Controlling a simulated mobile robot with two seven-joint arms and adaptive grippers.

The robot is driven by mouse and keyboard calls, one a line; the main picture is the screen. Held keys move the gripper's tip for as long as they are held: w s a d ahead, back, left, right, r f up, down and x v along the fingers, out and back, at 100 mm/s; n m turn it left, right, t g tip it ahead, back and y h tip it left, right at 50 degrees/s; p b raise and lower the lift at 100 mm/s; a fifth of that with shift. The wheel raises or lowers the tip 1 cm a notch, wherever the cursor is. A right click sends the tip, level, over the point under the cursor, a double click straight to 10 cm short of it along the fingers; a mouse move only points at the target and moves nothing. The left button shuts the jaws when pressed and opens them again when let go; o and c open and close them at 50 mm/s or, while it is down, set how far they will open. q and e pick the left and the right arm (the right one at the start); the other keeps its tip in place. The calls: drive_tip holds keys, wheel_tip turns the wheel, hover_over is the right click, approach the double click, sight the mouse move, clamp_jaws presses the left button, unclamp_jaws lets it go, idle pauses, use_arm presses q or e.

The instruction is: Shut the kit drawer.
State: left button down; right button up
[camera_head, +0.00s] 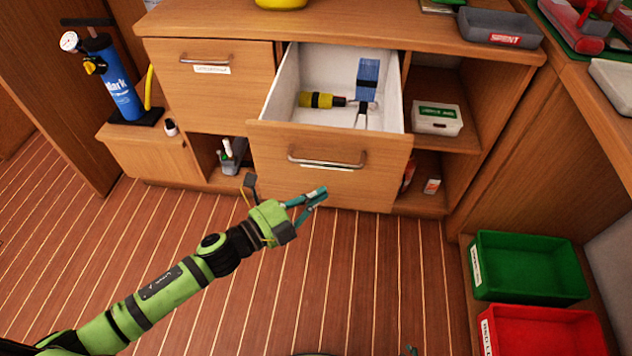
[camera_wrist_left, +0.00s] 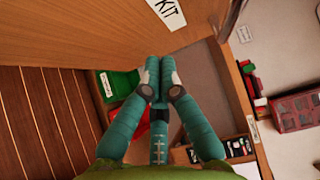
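The kit drawer (camera_head: 262,148) is pulled out of the wooden cabinet, its white inside showing. A yellow and black handled tool and a blue item lie in it. Its front has a metal handle (camera_head: 328,161) and a white label; the label reading KIT (camera_wrist_left: 167,13) shows in the left wrist view. My left gripper (camera_head: 318,193) is in front of and below the drawer handle, apart from it as far as I can tell. Its teal fingers (camera_wrist_left: 159,64) are together and empty. Only a small greenish tip, perhaps my right gripper (camera_head: 411,350), shows at the bottom edge.
A closed drawer (camera_head: 208,55) is left of the open one. Open shelves with a white box (camera_head: 437,118) are to the right. A green bin (camera_head: 528,268) and a red bin (camera_head: 543,332) stand low at the right. A blue pump (camera_head: 121,88) stands at the left. The floor before the drawer is clear.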

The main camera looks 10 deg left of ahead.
sight(333, 174)
use_arm(q)
drive_tip(key=w, duration=0.2)
drive_tip(key=shift+w+a, duration=0.15)
drive_tip(key=shift+w, duration=0.35)
use_arm(e)
drive_tip(key=shift+w, duration=0.1)
